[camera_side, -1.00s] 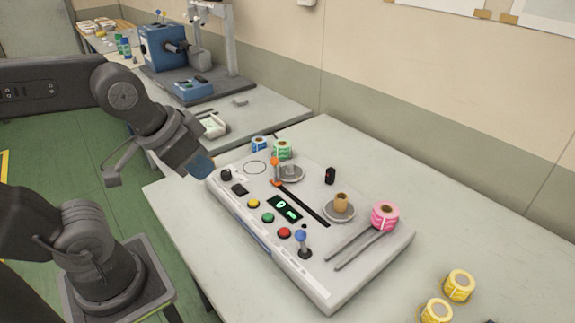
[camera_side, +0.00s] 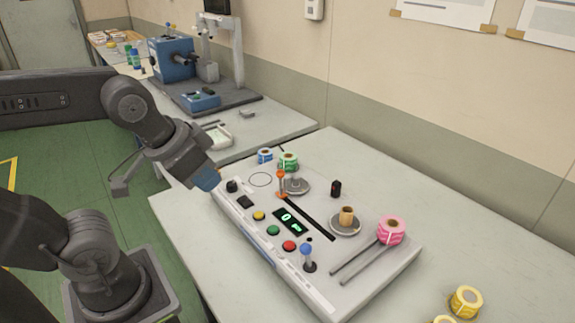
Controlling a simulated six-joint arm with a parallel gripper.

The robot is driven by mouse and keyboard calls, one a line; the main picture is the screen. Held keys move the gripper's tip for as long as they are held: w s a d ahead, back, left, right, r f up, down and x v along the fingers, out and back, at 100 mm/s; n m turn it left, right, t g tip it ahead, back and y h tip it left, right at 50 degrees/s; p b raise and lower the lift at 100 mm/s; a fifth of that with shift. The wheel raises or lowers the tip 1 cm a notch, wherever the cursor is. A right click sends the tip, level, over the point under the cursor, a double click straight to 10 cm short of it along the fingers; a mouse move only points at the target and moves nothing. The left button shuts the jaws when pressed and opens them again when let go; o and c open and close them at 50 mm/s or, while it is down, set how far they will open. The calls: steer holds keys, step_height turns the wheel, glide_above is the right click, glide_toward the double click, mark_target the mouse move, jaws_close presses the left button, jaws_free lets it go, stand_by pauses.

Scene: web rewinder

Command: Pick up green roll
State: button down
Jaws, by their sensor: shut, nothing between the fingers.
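The green roll (camera_side: 289,162) stands at the back left edge of the rewinder (camera_side: 262,241), beside a blue roll (camera_side: 265,156). It is partly hidden behind an orange-topped post (camera_side: 282,184) and a grey spindle disc (camera_side: 296,186). My gripper (camera_side: 207,180) is at the left end of the rewinder, near its black knob, to the left of the green roll and apart from it. It is shut and empty. Its fingertips are small in this view.
A pink roll (camera_side: 391,230) is on the rewinder's right end, near two rods. A brown core (camera_side: 347,216) stands on another disc. Yellow rolls (camera_side: 466,301) lie on the table at front right. A blue machine (camera_side: 172,58) stands on the bench behind. The table's back right is clear.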

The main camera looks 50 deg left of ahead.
steer(key=c, duration=1.8)
jaws_free()
steer(key=o, duration=1.6)
steer(key=n+g+y, duration=0.1)
steer(key=n+y, duration=0.1)
steer(key=n, duration=0.2)
glide_above(288, 157)
steer(key=s+d, duration=0.2)
step_height(288, 157, down, 18)
steer(key=shift+a+r, duration=0.15)
steer(key=shift+r, duration=0.05)
steer(key=shift+s+f+x, duration=0.1)
steer(key=shift+s+x, duration=0.05)
steer(key=shift+x, duration=0.8)
steer(key=shift+s+f+x, duration=0.1)
steer(key=shift+s+x, duration=0.05)
steer(key=shift+x, duration=0.8)
steer(key=shift+s+x, duration=0.15)
steer(key=shift+x, duration=0.8)
